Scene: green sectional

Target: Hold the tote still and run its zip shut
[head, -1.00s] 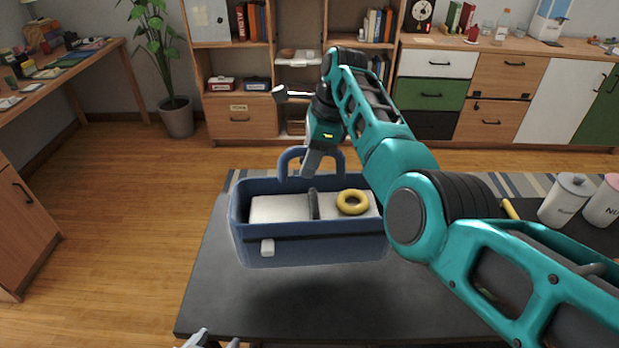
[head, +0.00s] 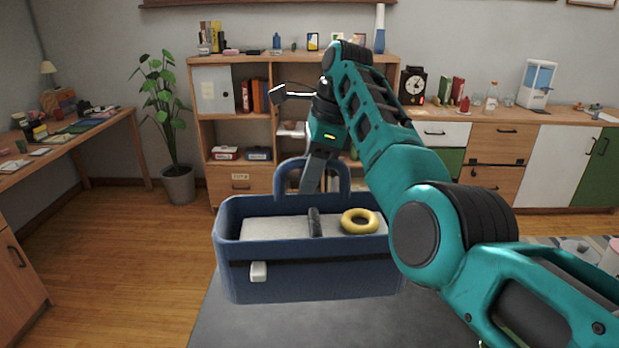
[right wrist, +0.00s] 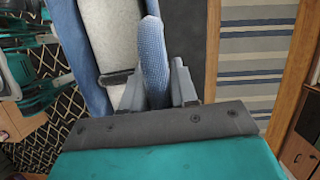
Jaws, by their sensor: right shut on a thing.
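The blue tote (head: 315,283) is open at the top, in the middle of the head view. Inside lie a pale block (head: 270,228), a dark roll (head: 315,222) and a yellow ring (head: 360,221). My right gripper (head: 312,180) is shut on the tote's arched handle (head: 343,176); the right wrist view shows the handle (right wrist: 152,50) between its fingers (right wrist: 157,88). My left gripper is not seen in the head view.
The dark table top (head: 290,325) lies below the tote. A striped rug (right wrist: 255,50) lies on the floor beyond. Wooden shelves (head: 230,125) and a row of cabinets (head: 495,140) stand at the back. Wooden floor at left is clear.

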